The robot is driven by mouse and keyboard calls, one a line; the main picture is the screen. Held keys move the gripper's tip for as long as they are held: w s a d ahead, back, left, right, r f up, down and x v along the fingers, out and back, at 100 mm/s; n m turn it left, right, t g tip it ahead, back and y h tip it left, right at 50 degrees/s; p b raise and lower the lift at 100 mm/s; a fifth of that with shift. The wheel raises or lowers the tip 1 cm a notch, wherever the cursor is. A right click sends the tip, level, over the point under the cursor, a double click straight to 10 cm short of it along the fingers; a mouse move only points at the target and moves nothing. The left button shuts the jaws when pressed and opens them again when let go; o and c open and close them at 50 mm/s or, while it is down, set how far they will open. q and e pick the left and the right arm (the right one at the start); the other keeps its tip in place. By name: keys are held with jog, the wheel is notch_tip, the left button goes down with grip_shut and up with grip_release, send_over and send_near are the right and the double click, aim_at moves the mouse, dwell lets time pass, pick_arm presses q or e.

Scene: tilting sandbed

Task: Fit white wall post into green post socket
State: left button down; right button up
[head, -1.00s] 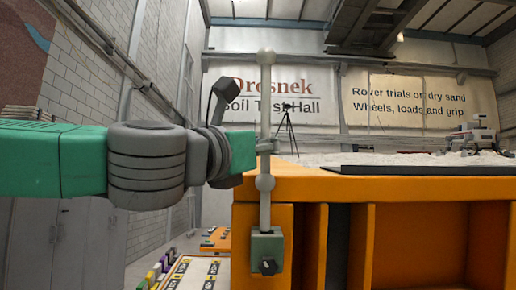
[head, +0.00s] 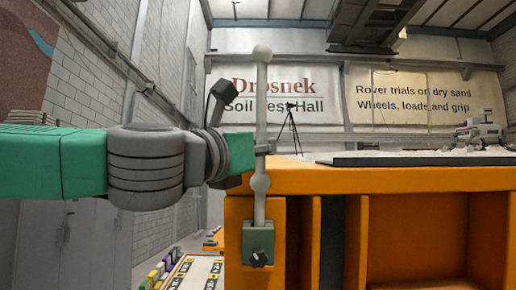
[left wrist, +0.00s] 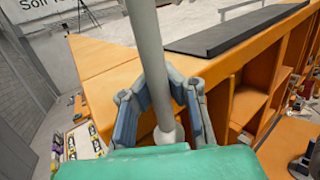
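The white wall post (head: 261,100) is a pale rod with a ball at its top and another lower down. It stands nearly upright at the orange bed's left corner. Its lower end meets the top of the green post socket (head: 258,242), a block with a dark knob on the bed's front face; how deep it sits is hidden. My left gripper (head: 263,148) is shut on the post between the two balls. In the left wrist view its fingers (left wrist: 160,90) lie either side of the rod, and the socket is hidden. My right gripper is not in view.
The orange sandbed frame (head: 400,182) fills the right, with open compartments below. A dark-edged slab (head: 420,160) lies on top. A rover (head: 480,134) stands at the far right. Small coloured blocks (head: 160,272) and a marked board (head: 200,270) lie at lower left.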

aim_at(255, 180)
pick_arm(q)
jog(key=shift+d+f, duration=0.3)
jog(key=shift+f, duration=0.2)
jog(key=shift+w+a+f+b, duration=0.15)
jog(key=shift+a+f+b, duration=0.3)
jog(key=shift+a+b, duration=0.25)
jog(key=shift+w+d+f+b, duration=0.15)
jog(key=shift+d+f+b, duration=0.35)
jog(key=shift+d, duration=0.05)
jog(key=shift+f, duration=0.1)
jog(key=shift+w+a+f+b, duration=0.1)
jog(key=shift+a+f+b, duration=0.15)
jog(key=shift+f+b, duration=0.2)
jog(key=shift+w+d+f+b, duration=0.1)
jog(key=shift+w+f+b, duration=0.05)
jog(key=shift+f+b, duration=0.4)
jog(key=c, duration=2.3)
grip_release()
